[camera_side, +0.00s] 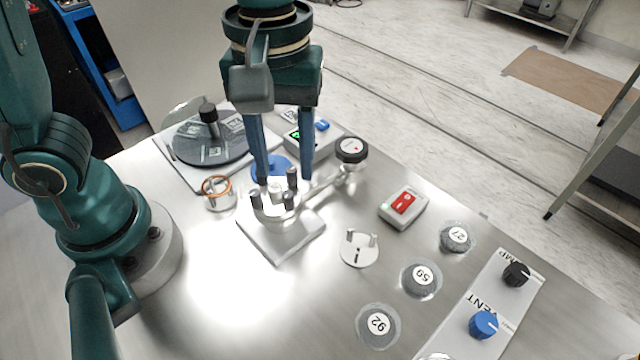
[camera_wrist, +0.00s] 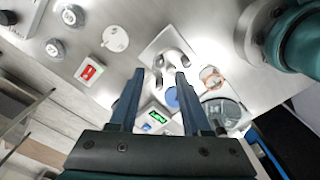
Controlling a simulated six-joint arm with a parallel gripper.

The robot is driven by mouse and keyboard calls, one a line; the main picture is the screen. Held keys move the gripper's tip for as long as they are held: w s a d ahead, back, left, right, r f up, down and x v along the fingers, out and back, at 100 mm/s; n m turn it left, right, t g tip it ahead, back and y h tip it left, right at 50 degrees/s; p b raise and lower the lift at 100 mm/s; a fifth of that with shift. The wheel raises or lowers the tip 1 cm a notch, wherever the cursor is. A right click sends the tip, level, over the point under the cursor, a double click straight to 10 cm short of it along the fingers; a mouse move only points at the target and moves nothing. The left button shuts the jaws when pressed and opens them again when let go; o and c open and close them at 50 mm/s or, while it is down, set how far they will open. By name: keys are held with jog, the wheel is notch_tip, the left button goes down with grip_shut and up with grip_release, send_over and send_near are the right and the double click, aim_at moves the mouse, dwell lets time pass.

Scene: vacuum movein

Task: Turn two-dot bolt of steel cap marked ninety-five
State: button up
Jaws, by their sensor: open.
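My gripper (camera_side: 287,180) points down with its blue fingers apart, over a round steel fitting (camera_side: 262,212) with several dark upright posts. The fitting stands on a square steel plate (camera_side: 272,249). The fingers partly cover it, and I cannot tell whether they touch a post. In the wrist view my gripper (camera_wrist: 160,73) is open with nothing held between its tips; the plate (camera_wrist: 153,48) lies beyond them. I cannot read a ninety-five or any bolt dots on the fitting. Round discs nearby seem to read 27 (camera_side: 456,237), 59 (camera_side: 421,279) and 92 (camera_side: 377,325).
A gauge-like knob (camera_side: 351,150) stands right of the fitting, a copper ring (camera_side: 217,191) left. A red-switch box (camera_side: 403,207), a pegged steel disc (camera_side: 359,250) and a knob panel (camera_side: 492,310) lie right. A dark round plate (camera_side: 210,140) sits behind. Bare table lies in front.

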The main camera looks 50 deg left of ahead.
aim_at(288, 193)
jog(key=shift+d, duration=0.1)
jog(key=n+g+h, duration=0.1)
jog(key=n+h, duration=0.2)
jog(key=shift+s+f+n+g, duration=0.2)
jog(key=shift+s+n+g, duration=0.1)
jog(key=shift+s+g, duration=0.1)
jog(key=shift+w+a+n+h, duration=0.6)
jog(key=shift+a+n, duration=0.2)
jog(key=shift+n, duration=0.2)
jog(key=shift+w+a+n, duration=0.15)
jog(key=shift+a+n, duration=0.15)
jog(key=shift+a, duration=0.05)
jog(key=shift+f, duration=0.15)
jog(key=shift+x, duration=2.35)
jog(key=shift+w, duration=0.1)
